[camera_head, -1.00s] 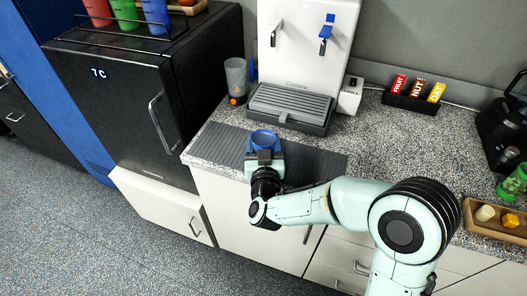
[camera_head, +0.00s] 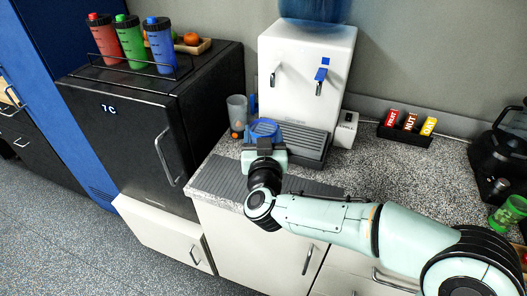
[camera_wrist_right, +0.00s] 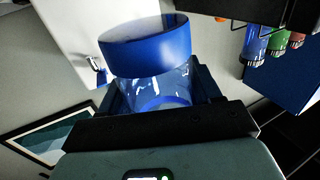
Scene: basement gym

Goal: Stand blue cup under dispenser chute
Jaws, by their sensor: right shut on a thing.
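The blue cup (camera_head: 263,127) is in my right gripper (camera_head: 264,145), which is shut on it, in front of the white dispenser (camera_head: 305,65). In the right wrist view the cup (camera_wrist_right: 148,48) shows a solid blue band and a clear blue body between the fingers (camera_wrist_right: 160,95). The dispenser has a plain spout (camera_head: 275,75) at left and a blue-levered spout (camera_head: 320,80) at right. The cup appears below and left of them, overlapping the left end of the grey drip tray (camera_head: 308,145); contact is unclear. My left gripper is out of view.
A grey mat (camera_head: 222,178) lies along the counter front. A clear grey tumbler (camera_head: 237,112) stands left of the dispenser, close to the cup. A small white box (camera_head: 346,128) stands at its right. A black fridge (camera_head: 160,120) stands at left. Open counter lies right of the tray.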

